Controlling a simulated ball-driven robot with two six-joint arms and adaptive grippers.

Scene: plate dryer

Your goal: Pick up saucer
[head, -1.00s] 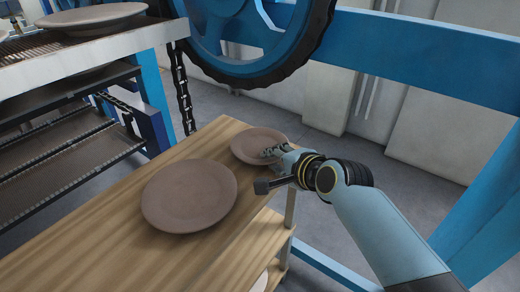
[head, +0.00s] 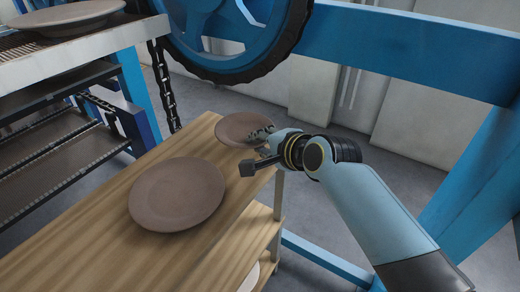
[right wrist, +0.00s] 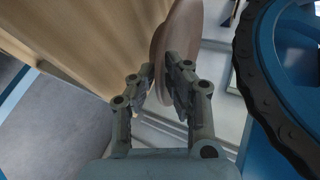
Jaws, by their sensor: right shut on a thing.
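The small brown saucer (head: 236,127) is at the far right end of the wooden table (head: 90,225) in the head view. My right gripper (head: 262,134) is shut on its near right rim. The saucer looks slightly raised off the tabletop, though its underside is hidden. In the right wrist view the saucer (right wrist: 175,35) shows nearly edge-on, its rim between the two fingers of my right gripper (right wrist: 163,82). A larger brown plate (head: 177,193) lies flat on the table, nearer and apart from the saucer. My left gripper is not in view.
A metal rack (head: 70,63) with another plate (head: 70,18) on top stands at the left. A blue wheel (head: 235,30) and a hanging chain (head: 163,85) are behind the table. A blue beam (head: 420,55) crosses the back. A lower shelf (head: 240,245) sits under the tabletop.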

